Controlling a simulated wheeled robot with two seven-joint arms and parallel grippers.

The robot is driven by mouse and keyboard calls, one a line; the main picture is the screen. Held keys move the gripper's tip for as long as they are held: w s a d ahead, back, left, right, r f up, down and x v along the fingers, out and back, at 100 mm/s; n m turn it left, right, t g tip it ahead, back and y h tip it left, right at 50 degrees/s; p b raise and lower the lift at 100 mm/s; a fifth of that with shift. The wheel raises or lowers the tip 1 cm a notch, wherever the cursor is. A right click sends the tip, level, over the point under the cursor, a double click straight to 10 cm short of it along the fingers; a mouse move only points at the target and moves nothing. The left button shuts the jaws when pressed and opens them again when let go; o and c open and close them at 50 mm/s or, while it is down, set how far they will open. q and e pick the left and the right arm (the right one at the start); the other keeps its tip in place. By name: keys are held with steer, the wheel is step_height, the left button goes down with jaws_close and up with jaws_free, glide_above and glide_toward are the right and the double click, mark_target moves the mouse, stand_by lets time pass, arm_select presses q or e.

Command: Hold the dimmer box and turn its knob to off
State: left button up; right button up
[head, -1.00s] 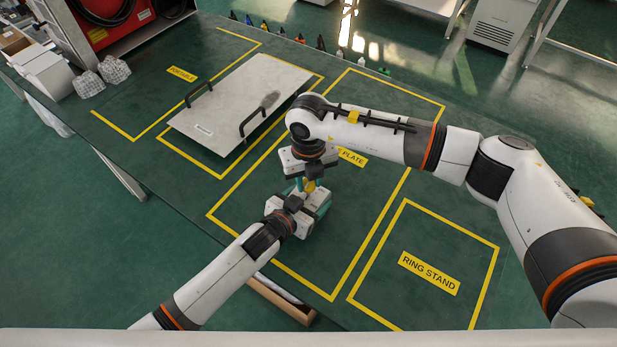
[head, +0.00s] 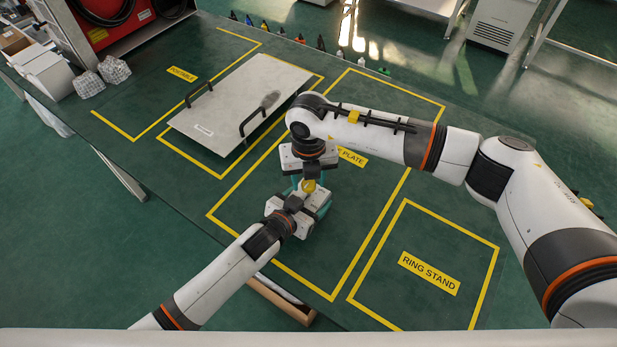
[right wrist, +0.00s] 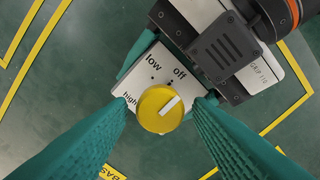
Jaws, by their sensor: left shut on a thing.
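The dimmer box is a small white box (right wrist: 141,80) marked low, off and high in the right wrist view. Its round yellow knob (right wrist: 155,119) has a white pointer line aimed to the upper right, on the off side and slightly right of that word. The knob also shows in the head view (head: 309,186). My left gripper (head: 311,200) is shut on the box and holds it over the table. My right gripper (right wrist: 167,105) points down from above, its teal fingers on either side of the knob with visible gaps. The box's lower part is hidden.
The green table (head: 330,240) has yellow-outlined areas, one labelled RING STAND (head: 429,273). A grey plate with black handles (head: 245,97) lies behind the grippers to the left. Two lumpy clear objects (head: 101,77) lie at the far left. The RING STAND area is empty.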

mark_target(309, 183)
steer(key=shift+o, duration=0.3)
step_height(309, 183, up, 12)
stand_by(0.4)
arm_select(q)
steer(key=o, duration=1.2)
steer(key=shift+c, duration=0.2)
